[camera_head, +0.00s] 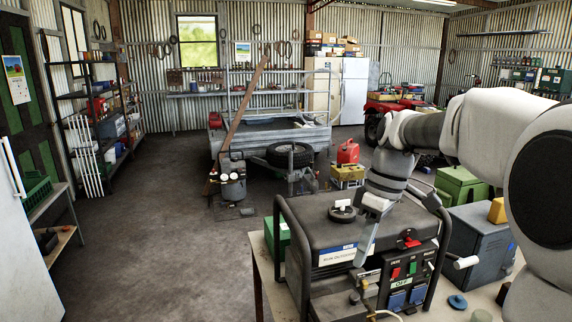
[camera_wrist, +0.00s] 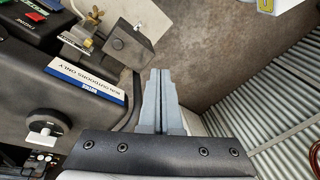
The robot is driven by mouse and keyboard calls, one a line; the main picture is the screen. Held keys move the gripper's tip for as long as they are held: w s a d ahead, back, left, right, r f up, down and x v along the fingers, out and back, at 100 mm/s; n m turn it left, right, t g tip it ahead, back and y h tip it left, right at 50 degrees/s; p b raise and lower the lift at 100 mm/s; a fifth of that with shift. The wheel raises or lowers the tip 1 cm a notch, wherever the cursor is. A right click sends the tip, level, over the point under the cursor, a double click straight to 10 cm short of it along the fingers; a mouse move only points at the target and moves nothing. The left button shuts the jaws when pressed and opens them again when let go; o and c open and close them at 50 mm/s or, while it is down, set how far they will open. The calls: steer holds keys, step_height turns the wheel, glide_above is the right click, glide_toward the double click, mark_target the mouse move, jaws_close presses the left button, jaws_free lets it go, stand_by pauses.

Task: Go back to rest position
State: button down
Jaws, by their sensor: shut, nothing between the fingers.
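My gripper (camera_head: 367,240) is in front of and above the black generator (camera_head: 330,222) in the head view, with its fingers pointing down along the generator's label side. In the wrist view my gripper (camera_wrist: 160,75) shows both grey fingers pressed together with nothing between them. The generator (camera_wrist: 60,110) fills the left of that view, with its "run outdoors only" label (camera_wrist: 88,80) facing up toward the camera. I cannot tell from these views whether the fingers touch the generator.
The generator stands on a bench (camera_head: 430,312) with a blue-grey metal box (camera_head: 475,245) to its right. A green box (camera_head: 460,187) stands behind. A trailer (camera_head: 268,135) and a compressor (camera_head: 232,182) stand beyond. The floor (camera_head: 140,240) at left is open.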

steer(key=s+f+m+t+h, duration=0.1)
steer(key=s+m+t, duration=0.5)
steer(key=s, duration=1.2)
steer(key=shift+s+m+t+h, duration=0.25)
steer(key=shift+m+h, duration=0.45)
steer(key=shift+m, duration=1.6)
steer(key=shift+d, duration=0.15)
